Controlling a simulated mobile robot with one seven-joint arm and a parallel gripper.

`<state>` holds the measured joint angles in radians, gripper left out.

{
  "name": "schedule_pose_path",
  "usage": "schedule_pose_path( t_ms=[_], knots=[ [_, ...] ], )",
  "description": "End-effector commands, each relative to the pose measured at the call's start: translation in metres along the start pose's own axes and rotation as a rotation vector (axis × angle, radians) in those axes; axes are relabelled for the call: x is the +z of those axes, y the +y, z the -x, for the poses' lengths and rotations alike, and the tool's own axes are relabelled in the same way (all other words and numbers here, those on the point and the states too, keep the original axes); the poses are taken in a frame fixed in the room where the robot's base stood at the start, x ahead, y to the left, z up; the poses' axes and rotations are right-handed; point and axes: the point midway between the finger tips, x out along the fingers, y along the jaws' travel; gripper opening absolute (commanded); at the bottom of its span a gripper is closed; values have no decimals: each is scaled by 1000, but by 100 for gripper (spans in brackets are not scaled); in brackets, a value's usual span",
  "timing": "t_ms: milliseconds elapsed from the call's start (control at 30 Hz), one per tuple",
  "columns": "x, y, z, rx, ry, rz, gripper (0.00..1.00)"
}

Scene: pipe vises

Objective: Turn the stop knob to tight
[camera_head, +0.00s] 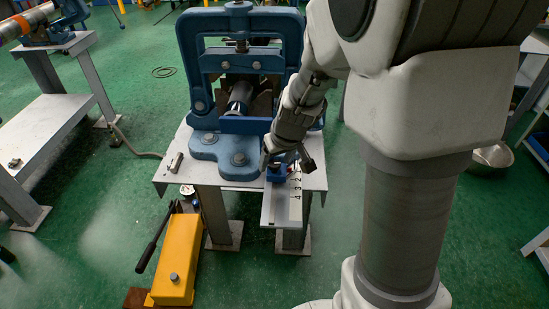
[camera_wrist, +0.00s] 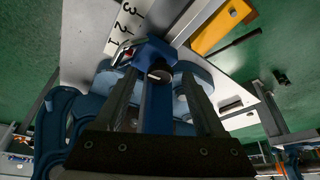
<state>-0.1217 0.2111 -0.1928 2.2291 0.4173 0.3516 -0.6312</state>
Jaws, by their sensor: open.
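The stop is a small blue block (camera_head: 276,174) on the white numbered scale rail (camera_head: 282,207), at the front right of the vise table. In the wrist view its dark round knob (camera_wrist: 159,74) has a pale mark across its face and sits on the blue block (camera_wrist: 150,50). A blue bar (camera_wrist: 157,108) runs from the block towards my wrist. My gripper (camera_head: 287,164) is open just above the stop. In the wrist view its two fingers (camera_wrist: 160,80) stand apart, either side of the knob and bar; I see no grip on the knob.
The big blue pipe vise (camera_head: 210,95) stands behind the stop, with a grey pipe (camera_head: 239,97) in it. A yellow pump (camera_head: 175,265) with a black lever is on the floor at front left. A small metal piece (camera_head: 175,162) lies on the table's left side.

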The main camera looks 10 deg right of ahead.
Motion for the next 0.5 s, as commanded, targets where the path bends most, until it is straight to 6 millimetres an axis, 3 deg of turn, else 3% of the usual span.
schedule_pose_path(
  t_ms=[67,400,500],
  knots=[
    [0,0,0,0,0,0,64],
    [0,0,0,0,0,0,3],
    [0,0,0,0,0,0,0]
  ],
)
